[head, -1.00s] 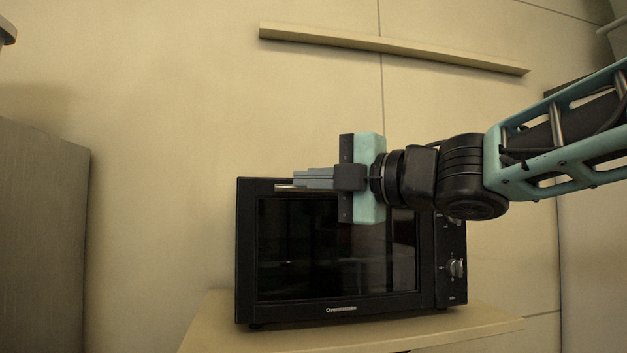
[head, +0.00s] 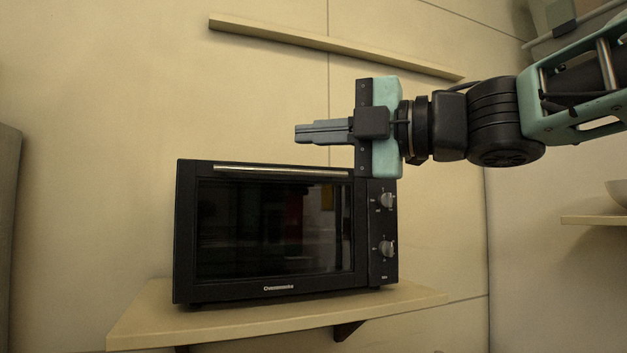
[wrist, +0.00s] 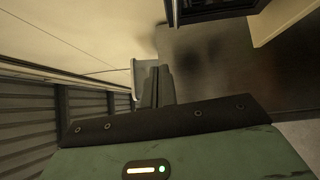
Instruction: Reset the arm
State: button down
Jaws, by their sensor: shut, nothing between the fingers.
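My gripper (head: 298,134) is shut and empty, its grey fingers together and pointing left in the head view. It is above the top right part of a black oven (head: 280,232), apparently clear of its top edge. The shut fingers also show in the wrist view (wrist: 157,82). The oven's door is shut, with a silver handle (head: 280,171) along its top and two knobs on the right. A dark edge in the upper part of the wrist view may be the oven, but I cannot tell.
The oven stands on a pale wall shelf (head: 140,321). A long pale rail (head: 335,47) runs along the wall above. At the right, a bowl (head: 617,192) sits on another shelf (head: 595,220). A grey cabinet side (head: 8,230) shows at the far left. The wall left of the fingers is clear.

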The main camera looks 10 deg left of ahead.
jog(key=w+d+f+m+t+h+b, duration=0.1)
jog(key=d+f+m+t+h, duration=0.15)
jog(key=f+m, duration=0.55)
jog(key=w+d+f+m+t+h+b, duration=0.1)
jog(key=d+f+m+h+b, duration=0.2)
jog(key=f, duration=0.8)
jog(key=w+d+f+m+t+h, duration=0.1)
jog(key=d+f+m+t+h, duration=0.1)
jog(key=f+m+h, duration=0.6)
jog(key=s+d+f+m+g+h+b, duration=0.1)
jog(key=s+d+f+g, duration=0.4)
jog(key=s+f, duration=0.6)
jog(key=s+d+f+m+g+h+b, duration=0.2)
jog(key=s+d+f+m, duration=0.4)
jog(key=f, duration=0.8)
jog(key=s+d+g+h, duration=0.1)
jog(key=s+d+g, duration=0.1)
jog(key=s+d, duration=0.1)
jog(key=shift+s+f+g, duration=0.35)
jog(key=shift+s+f, duration=0.05)
jog(key=shift+s, duration=0.45)
